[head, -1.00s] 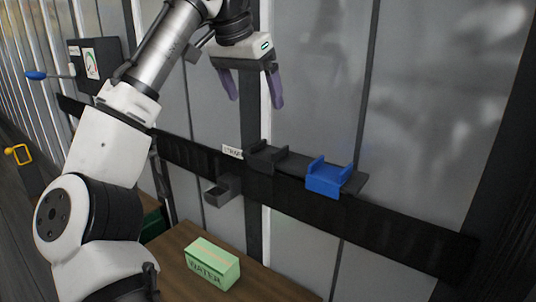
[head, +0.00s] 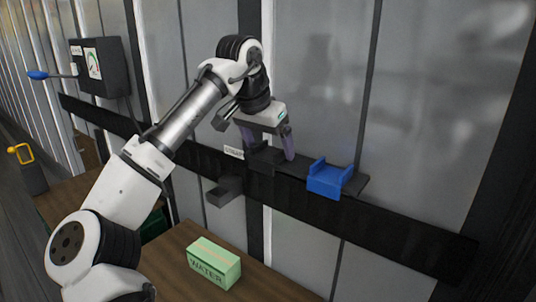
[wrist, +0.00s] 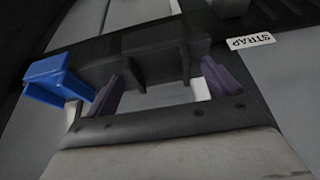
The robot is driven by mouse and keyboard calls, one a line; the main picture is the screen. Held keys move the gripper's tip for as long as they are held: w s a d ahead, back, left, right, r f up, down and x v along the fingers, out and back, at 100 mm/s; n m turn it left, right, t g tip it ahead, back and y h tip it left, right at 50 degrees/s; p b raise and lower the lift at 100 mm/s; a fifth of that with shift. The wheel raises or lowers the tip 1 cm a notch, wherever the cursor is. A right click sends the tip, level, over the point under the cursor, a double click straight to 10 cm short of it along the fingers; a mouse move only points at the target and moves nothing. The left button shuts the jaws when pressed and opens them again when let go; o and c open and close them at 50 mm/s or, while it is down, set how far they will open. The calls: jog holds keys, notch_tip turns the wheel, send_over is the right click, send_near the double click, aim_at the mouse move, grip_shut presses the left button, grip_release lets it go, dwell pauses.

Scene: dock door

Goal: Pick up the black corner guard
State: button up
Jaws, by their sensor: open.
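The black corner guard (head: 262,167) sits on the left part of a narrow dark wall shelf (head: 353,184). In the wrist view the black corner guard (wrist: 155,48) shows two upright flanges. My gripper (head: 270,153) is open, just above the shelf at the guard. In the wrist view my gripper (wrist: 164,68) has one purple finger to each side of the guard, with nothing clasped. In the head view the fingers partly hide the guard; I cannot tell whether they touch it.
A blue corner guard (head: 327,179) sits close by on the shelf's right part. A "STRAP" label (head: 234,152) and a small dark open bin (head: 224,191) are on the left. A green "WATER" box (head: 214,263) stands on a wooden bench (head: 175,252) below.

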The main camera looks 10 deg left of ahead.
jog(key=c, duration=1.1)
jog(key=shift+r, duration=0.1)
